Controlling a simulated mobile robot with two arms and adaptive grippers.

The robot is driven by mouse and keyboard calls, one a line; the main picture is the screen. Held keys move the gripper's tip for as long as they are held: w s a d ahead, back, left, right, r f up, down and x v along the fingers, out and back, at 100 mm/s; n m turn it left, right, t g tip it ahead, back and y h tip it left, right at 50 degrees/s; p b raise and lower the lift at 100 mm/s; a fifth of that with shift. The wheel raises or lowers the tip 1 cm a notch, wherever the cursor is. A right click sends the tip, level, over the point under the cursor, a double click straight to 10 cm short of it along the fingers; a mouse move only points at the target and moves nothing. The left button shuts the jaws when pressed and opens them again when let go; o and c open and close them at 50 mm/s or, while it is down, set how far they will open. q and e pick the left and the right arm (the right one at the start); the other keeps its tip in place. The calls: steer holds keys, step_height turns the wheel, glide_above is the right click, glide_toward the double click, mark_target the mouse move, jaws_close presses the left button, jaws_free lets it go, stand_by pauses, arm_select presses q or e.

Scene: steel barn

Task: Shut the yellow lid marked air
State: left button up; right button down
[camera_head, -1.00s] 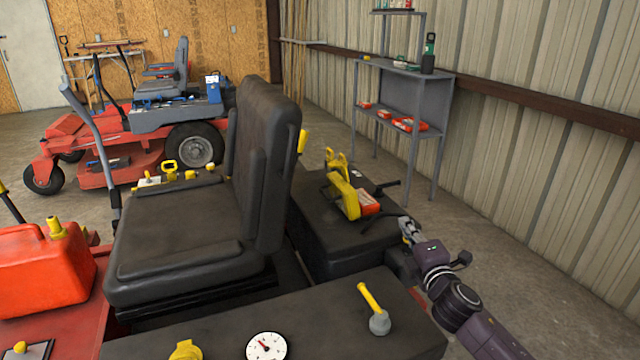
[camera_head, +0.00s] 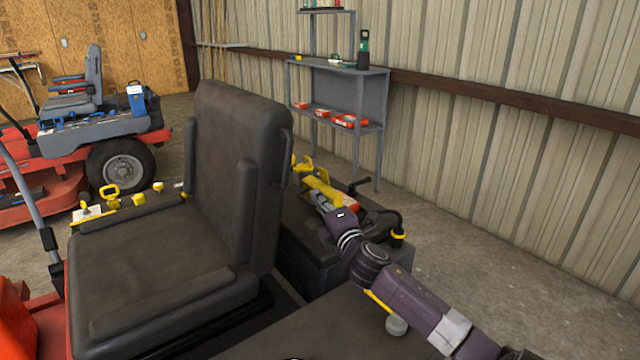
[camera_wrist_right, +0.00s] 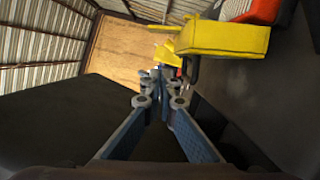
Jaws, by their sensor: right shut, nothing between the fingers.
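The yellow lid (camera_head: 322,188) stands raised on the black engine housing behind the seat, with an orange-red part (camera_head: 351,202) beside it. No marking on it is readable at this size. My right gripper (camera_head: 321,200) is shut and empty, close in front of the lid; I cannot tell whether they touch. In the right wrist view the yellow lid (camera_wrist_right: 225,40) is beyond and to the right of my right gripper (camera_wrist_right: 160,78), whose fingertips are together. My left gripper is not in view.
The black seat (camera_head: 200,170) stands left of my right arm. A grey shelf (camera_head: 345,100) with red boxes is against the corrugated wall. A second red mower (camera_head: 85,140) is at the back left. Open floor (camera_head: 480,240) lies on the right.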

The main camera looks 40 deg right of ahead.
mark_target(322, 191)
steer(key=w+d, duration=0.1)
steer(key=d, duration=0.1)
steer(key=w+d, duration=0.1)
steer(key=w, duration=0.1)
steer(key=w+d+r, duration=0.1)
steer(key=d, duration=0.1)
steer(key=shift+w+d, duration=0.2)
steer(key=shift+d, duration=0.15)
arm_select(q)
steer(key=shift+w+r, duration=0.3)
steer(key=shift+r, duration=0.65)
arm_select(e)
steer(key=shift+w, duration=0.1)
